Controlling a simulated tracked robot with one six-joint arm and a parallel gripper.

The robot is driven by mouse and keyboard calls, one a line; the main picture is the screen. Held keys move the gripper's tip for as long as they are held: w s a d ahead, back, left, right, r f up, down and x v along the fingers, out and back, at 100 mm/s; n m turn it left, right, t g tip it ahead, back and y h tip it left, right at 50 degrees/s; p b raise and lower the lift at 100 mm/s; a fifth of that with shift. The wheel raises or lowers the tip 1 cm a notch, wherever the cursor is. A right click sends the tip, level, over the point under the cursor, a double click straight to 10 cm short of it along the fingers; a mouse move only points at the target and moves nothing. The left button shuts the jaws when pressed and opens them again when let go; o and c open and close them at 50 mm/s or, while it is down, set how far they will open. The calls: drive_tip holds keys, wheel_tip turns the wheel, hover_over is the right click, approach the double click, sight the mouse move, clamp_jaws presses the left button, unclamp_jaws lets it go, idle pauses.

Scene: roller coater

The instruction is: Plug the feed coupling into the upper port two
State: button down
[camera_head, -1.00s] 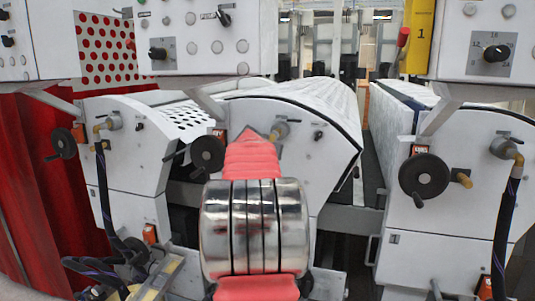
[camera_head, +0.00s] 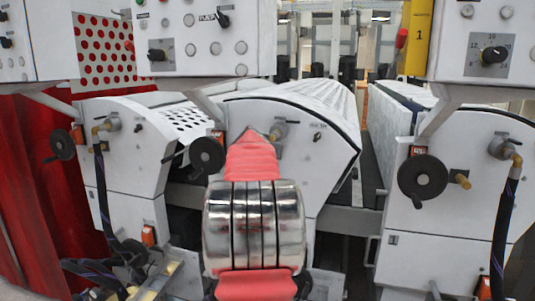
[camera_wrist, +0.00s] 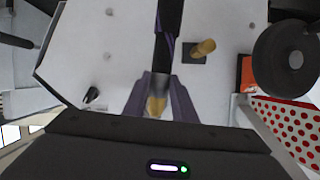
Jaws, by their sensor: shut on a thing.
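My gripper (camera_wrist: 157,100) is shut on the brass feed coupling (camera_wrist: 157,107) in the wrist view. A dark hose (camera_wrist: 168,42) runs from it toward the top of that view. Behind it is the white side panel of the middle machine (camera_wrist: 125,60). In the head view, a grey upper port (camera_head: 280,130) on that machine shows just right of my red-covered arm tip. My arm hides the gripper and coupling there. The coupling overlaps the upper port area in the wrist view; I cannot tell whether they touch. A brass stub (camera_wrist: 202,48) sits beside the coupling.
A black handwheel (camera_head: 207,155) and a small dark knob (camera_head: 317,136) flank the upper port. The left machine (camera_head: 140,160) and right machine (camera_head: 440,220) have hoses on their elbows. Control boxes (camera_head: 190,35) hang above. A red dotted panel (camera_wrist: 285,122) shows in the wrist view.

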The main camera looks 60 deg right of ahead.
drive_tip(key=shift+d, duration=0.15)
drive_tip(key=c, duration=1.4)
unclamp_jaws()
drive_tip(key=shift+v, duration=6.9)
drive_tip(key=shift+s+f, duration=0.1)
